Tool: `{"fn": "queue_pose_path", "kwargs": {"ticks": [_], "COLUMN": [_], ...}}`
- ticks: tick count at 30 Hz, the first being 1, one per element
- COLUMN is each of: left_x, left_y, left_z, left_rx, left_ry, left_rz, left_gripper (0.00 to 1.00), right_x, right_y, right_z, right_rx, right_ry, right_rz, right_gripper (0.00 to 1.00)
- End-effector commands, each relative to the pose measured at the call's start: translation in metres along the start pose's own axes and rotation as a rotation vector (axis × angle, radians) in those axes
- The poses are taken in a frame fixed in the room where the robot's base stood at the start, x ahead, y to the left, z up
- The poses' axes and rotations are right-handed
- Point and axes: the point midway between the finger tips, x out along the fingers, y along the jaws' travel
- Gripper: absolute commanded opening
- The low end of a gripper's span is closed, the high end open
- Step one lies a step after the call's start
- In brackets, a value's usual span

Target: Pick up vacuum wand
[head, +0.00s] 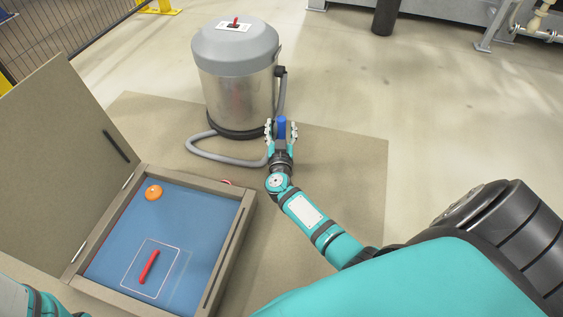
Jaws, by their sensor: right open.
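A blue cylindrical piece (281,124), which looks like the vacuum wand, shows just in front of the vacuum cleaner (236,80). My right gripper (281,130) is open, with one finger on each side of the blue piece. I cannot tell whether the fingers touch it. The grey hose (215,155) loops from the cleaner's right side around its front and runs to beside my right gripper. The lower part of the blue piece is hidden by the gripper. My left gripper is out of view; only a bit of my left arm shows at the lower left.
An open case (236,225) with a blue inside lies at the left, its lid (50,140) raised. It holds an orange disc (153,192) and a red stick (149,267). A brown mat (350,170) lies under the cleaner. The floor at the right is clear.

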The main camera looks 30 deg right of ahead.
Motion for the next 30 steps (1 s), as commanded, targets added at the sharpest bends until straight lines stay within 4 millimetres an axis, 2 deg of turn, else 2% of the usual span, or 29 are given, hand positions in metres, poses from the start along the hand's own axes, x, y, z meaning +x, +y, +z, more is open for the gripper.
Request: {"fn": "queue_pose_path", "kwargs": {"ticks": [2,15,30], "left_x": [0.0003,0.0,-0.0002], "left_y": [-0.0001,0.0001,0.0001], "left_z": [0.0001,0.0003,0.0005], "left_rx": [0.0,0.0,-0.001], "left_ry": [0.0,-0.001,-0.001], "left_rz": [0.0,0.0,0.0], "left_gripper": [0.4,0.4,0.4], "right_x": [0.0,-0.0001,-0.0003], "right_y": [0.0,0.0003,0.0001], "right_z": [-0.0004,-0.0001,0.0003], "right_rx": [0.0,0.0,0.0], "right_ry": [0.0,0.0,-0.001], "right_rz": [0.0,0.0,0.0], "right_gripper": [0.55,0.0,0.0]}}
